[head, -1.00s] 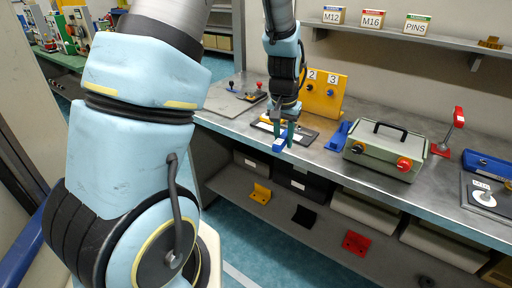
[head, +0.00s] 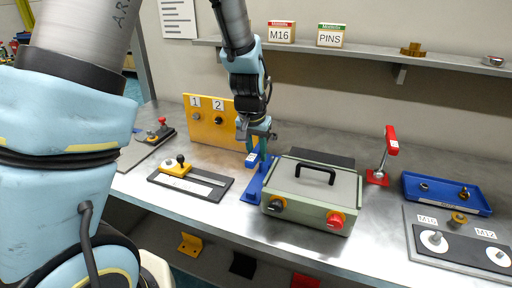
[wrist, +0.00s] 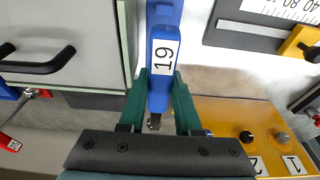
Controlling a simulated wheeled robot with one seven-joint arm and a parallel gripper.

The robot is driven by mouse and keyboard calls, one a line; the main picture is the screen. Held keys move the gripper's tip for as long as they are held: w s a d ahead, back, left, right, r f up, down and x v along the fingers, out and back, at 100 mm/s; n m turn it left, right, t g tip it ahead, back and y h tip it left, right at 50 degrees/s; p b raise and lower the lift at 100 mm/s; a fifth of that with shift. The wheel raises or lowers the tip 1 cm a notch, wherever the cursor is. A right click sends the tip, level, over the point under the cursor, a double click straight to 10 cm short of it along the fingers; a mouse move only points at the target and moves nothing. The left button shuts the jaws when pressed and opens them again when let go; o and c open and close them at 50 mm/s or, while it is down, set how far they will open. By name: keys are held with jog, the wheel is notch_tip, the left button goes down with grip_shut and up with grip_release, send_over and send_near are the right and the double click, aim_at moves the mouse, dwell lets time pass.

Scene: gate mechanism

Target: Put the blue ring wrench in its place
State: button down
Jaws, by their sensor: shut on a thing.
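My gripper (wrist: 160,95) is shut on the blue ring wrench (wrist: 159,85), a blue bar with a white label reading 19, held between green fingers. In the head view the wrench's labelled end (head: 252,158) shows under my gripper (head: 259,150). A blue stand (head: 251,196) is on the bench just left of the grey-green box, directly below and in front of my gripper. More blue shows beyond the label in the wrist view. I cannot tell whether the wrench touches the stand. The wrench's ring is not clearly visible.
The grey-green box (head: 318,190) with black and red knobs is close on the right. A yellow numbered panel (head: 205,125) stands behind to the left. A dark plate with a scale (head: 212,190) lies to the left. A red lever (head: 391,145) and blue tray (head: 445,205) are farther right.

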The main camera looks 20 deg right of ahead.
jog(key=shift+w+d+f, duration=0.25)
jog(key=shift+f, duration=0.15)
jog(key=shift+s+a+b+x, duration=0.1)
jog(key=shift+b+x, duration=0.55)
jog(key=shift+x, duration=0.05)
jog(key=shift+s+a+b+x, duration=0.1)
jog(key=shift+s+b+x, duration=0.05)
jog(key=shift+b+x, duration=0.6)
jog(key=shift+s+a+b+x, duration=0.1)
jog(key=shift+a+b+x, duration=0.05)
jog(key=shift+b+x, duration=0.5)
jog(key=shift+f, duration=0.25)
jog(key=shift+f+b, duration=0.3)
jog(key=shift+f, duration=0.55)
jog(key=shift+b+x, duration=0.85)
jog(key=shift+s+a+f, duration=0.15)
jog(key=shift+s+f, duration=0.05)
jog(key=c, duration=0.5)
grip_release()
